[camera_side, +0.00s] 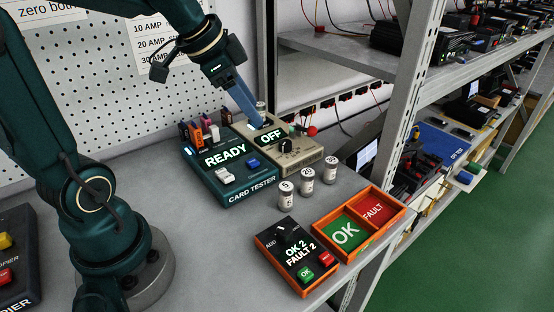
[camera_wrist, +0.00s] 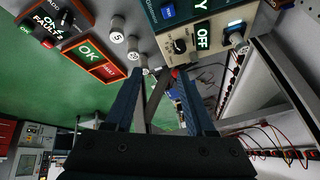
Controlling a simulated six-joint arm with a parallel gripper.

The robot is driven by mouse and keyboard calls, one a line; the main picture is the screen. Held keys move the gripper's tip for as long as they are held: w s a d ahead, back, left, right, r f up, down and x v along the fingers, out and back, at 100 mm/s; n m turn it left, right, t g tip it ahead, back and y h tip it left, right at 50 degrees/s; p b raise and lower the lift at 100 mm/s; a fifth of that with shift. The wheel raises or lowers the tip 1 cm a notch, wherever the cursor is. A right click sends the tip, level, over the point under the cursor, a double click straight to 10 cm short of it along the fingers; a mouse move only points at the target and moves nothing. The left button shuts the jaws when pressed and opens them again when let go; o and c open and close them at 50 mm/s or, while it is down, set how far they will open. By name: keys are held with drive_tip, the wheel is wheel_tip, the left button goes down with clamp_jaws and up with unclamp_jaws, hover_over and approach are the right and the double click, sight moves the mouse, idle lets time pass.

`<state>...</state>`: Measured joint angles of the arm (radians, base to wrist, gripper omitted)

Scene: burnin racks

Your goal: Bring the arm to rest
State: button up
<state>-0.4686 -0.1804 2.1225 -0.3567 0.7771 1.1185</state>
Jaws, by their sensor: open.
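My gripper (camera_side: 254,112) hangs at the end of my raised arm, in front of the pegboard and by the beige tester with the OFF display (camera_side: 290,160). In the side view its blue fingers point down and right, overlapping the back of that tester; I cannot tell the gap. In the wrist view the two fingers of my gripper (camera_wrist: 160,80) stand apart with nothing between them. A small cylinder (camera_side: 261,108) shows just behind the fingertips in the side view.
The CARD TESTER (camera_side: 235,186) reads READY. Several white cylinders (camera_side: 308,181) stand on the bench right of it. An orange OK and FAULT tray (camera_side: 321,227) and a counter box (camera_side: 268,237) lie near the front edge. A metal rack post (camera_side: 405,100) rises at the right.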

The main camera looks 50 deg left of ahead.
drive_tip(key=s+d+f+n, duration=0.2)
drive_tip(key=s+d+n, duration=0.3)
drive_tip(key=s+d, duration=0.3)
drive_tip(key=s, duration=0.4)
drive_tip(key=shift+f, duration=0.2)
